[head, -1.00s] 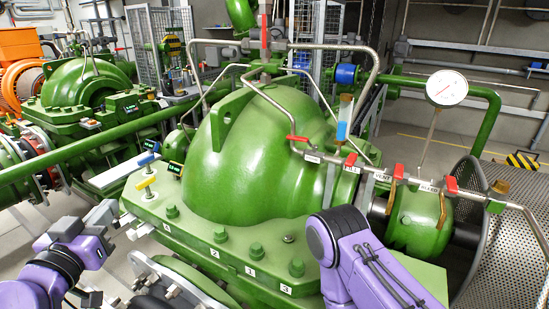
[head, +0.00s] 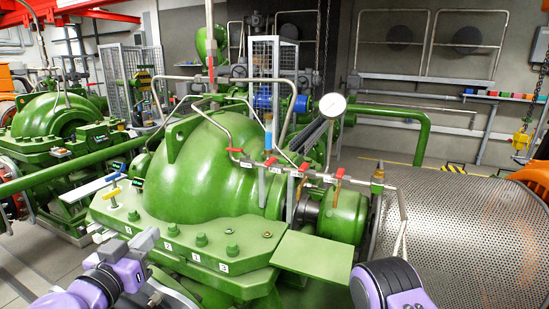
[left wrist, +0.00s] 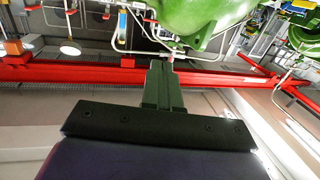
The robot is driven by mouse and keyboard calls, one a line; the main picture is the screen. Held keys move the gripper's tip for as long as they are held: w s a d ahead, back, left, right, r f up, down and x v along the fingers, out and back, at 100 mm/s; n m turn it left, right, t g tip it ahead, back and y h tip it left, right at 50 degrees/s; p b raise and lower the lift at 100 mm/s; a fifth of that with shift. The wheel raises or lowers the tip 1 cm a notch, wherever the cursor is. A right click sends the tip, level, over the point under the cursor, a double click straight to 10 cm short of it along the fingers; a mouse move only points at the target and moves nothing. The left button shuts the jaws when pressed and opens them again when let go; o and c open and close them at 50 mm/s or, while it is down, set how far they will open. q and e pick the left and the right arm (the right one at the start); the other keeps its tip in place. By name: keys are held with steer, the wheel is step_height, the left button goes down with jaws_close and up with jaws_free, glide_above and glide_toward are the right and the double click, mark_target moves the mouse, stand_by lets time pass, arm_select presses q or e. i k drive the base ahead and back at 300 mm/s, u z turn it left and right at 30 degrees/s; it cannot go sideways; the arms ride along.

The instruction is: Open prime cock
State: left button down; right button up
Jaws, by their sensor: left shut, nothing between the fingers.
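A row of small cocks with red lever handles sits on the thin pipe (head: 290,168) along the right side of the green pump casing (head: 215,165). The leftmost lever (head: 234,150) lies along the pipe; the levers to its right (head: 269,161), (head: 303,167) and (head: 339,174) stand at other angles. Small white tags hang by them, too small to read now, so I cannot tell which is the prime cock. My left gripper (head: 148,238) is at the lower left, in front of the casing flange and well apart from the levers. In the left wrist view its dark fingers (left wrist: 164,85) are shut and empty. My right gripper is out of view.
A round gauge (head: 333,105) stands above the cocks. A yellow-handled valve (head: 111,191) and a blue-handled one (head: 117,167) are on the left. A perforated guard (head: 460,235) fills the right. A second green pump (head: 50,130) stands behind left.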

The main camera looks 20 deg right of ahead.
mark_target(235, 149)
steer(key=z, duration=0.25)
steer(key=i, duration=1.25)
steer(key=z, duration=0.3)
